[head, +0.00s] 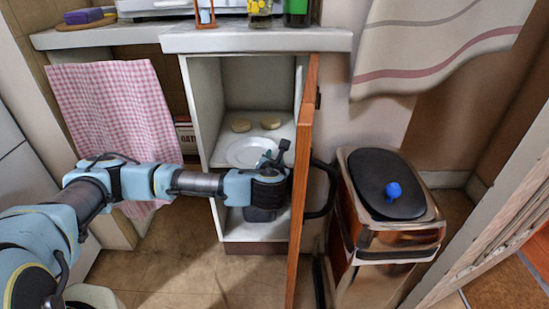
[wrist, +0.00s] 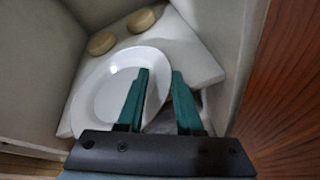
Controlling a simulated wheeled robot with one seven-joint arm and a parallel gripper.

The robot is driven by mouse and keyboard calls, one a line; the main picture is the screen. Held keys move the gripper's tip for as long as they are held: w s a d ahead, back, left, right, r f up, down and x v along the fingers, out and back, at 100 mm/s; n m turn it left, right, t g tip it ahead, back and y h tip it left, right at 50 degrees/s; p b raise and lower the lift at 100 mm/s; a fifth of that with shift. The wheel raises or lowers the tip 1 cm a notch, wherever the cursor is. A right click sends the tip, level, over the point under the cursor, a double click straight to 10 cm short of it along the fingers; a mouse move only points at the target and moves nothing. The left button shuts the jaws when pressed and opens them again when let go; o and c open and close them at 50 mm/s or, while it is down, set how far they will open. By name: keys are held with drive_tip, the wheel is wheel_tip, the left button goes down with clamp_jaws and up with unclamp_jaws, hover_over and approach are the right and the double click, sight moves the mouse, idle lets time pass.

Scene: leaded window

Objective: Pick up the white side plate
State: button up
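The white side plate (head: 243,152) lies on the middle shelf of an open cabinet. It also shows in the wrist view (wrist: 103,92), with its right part behind my fingers. My gripper (head: 277,157) reaches into the cabinet from the front, at the plate's right side. In the wrist view my gripper (wrist: 160,76) has two green fingers standing apart. The left finger overlaps the plate and the right one is just outside its right rim, so the rim shows between them. I cannot tell whether either finger touches the plate.
Two round tan objects (head: 241,125) sit behind the plate on the shelf (head: 284,130). The open orange-brown door (head: 303,185) stands close to my gripper's right. A bin with a dark lid (head: 385,180) stands farther right. A pink checked cloth (head: 118,125) hangs at left.

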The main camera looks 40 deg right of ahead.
drive_tip(key=shift+s+f, duration=0.1)
drive_tip(key=shift+s, duration=0.05)
drive_tip(key=p+v, duration=0.1)
drive_tip(key=v, duration=0.9)
drive_tip(key=shift+a+r, duration=0.25)
drive_tip(key=shift+a, duration=0.05)
drive_tip(key=shift+s, duration=0.15)
